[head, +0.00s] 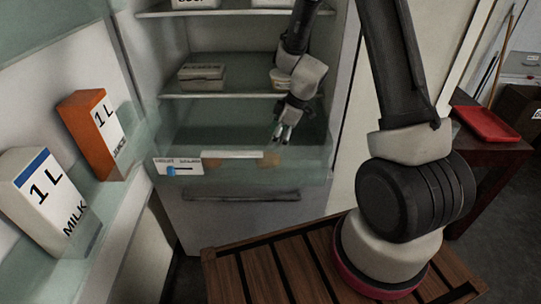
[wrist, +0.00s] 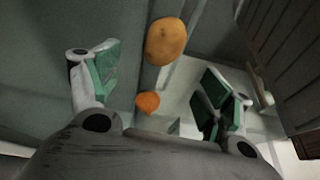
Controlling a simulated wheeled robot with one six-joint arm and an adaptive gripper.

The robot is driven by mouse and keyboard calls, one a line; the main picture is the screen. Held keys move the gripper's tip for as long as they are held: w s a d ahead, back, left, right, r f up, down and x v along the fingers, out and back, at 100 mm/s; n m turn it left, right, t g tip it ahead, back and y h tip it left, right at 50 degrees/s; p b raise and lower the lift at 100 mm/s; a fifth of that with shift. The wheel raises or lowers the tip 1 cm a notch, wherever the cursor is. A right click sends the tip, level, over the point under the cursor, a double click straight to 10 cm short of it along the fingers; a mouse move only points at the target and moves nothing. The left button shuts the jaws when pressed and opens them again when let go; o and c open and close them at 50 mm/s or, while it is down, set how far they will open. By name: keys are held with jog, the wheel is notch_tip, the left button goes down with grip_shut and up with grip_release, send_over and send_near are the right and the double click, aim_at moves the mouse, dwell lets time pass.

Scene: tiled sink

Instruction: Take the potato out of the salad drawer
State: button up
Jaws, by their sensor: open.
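The salad drawer (head: 235,173) is a clear bin low in the open fridge, with a pale strip on its front edge. Brownish shapes show dimly through its front; which one is the potato I cannot tell there. In the wrist view the potato (wrist: 166,41) is a tan-orange oval, between and beyond my fingers. A smaller, brighter orange piece (wrist: 148,103) with a pointed end lies apart from it. My gripper (head: 283,134) points down over the right part of the drawer. In the wrist view my gripper (wrist: 160,73) is open, with nothing between its green-padded fingers.
A fridge shelf (head: 225,95) with a carton (head: 202,76) is above the drawer. The open door at left holds a milk carton (head: 45,203) and an orange juice carton (head: 93,133). A slatted wooden surface (head: 285,275) is in front; a red tray (head: 487,124) stands at right.

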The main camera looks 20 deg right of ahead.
jog(key=x, duration=0.3)
jog(key=d+x, duration=0.1)
jog(key=x, duration=0.5)
jog(key=shift+s+d+f, duration=0.1)
jog(key=shift+s+f, duration=0.2)
jog(key=shift+f, duration=0.15)
jog(key=c, duration=1.1)
